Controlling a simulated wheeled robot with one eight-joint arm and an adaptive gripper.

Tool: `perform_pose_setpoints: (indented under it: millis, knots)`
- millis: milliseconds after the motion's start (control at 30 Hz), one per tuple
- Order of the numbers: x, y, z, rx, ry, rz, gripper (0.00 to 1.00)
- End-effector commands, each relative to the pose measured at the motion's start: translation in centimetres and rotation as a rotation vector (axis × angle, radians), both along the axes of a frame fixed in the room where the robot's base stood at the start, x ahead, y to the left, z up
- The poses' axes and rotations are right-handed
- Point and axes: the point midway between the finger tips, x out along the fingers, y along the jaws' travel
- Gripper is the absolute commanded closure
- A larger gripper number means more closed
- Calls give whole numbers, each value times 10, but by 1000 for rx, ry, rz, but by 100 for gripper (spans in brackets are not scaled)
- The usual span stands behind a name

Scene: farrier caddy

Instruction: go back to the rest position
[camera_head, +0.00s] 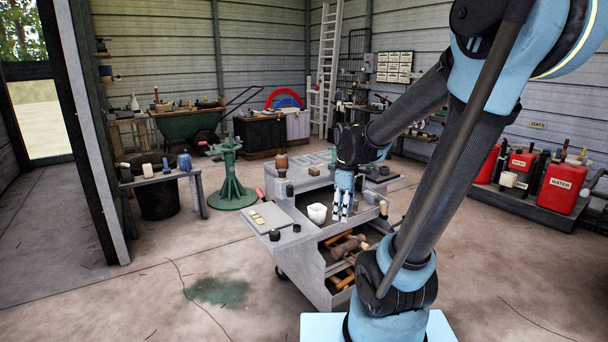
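My gripper (342,209) hangs with its fingers pointing down over the right part of the grey caddy cart (318,262). Its fingers look a little apart, and I see nothing held between them. A white cup (317,213) stands on the cart top, just left of the fingers in the picture. The gap between the fingertips and the cart is too small to judge. My arm comes in from the right and hides part of the cart's right side.
A green stand (231,183) is to the left. Red water cans (562,188) stand at right. Floor in front is clear.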

Motion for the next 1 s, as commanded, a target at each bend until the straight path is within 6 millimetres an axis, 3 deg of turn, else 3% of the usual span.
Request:
perform_pose_setpoints:
  millis: [300,600,800,1000]
  knots:
    - [-60,-31,-3,43,-25,-396,62]
    - [-110,-51,-19,94,-49,-771,62]
    - [-137,-61,-35,128,-65,-998,62]
    - [-151,-65,-45,149,-72,-1125,62]
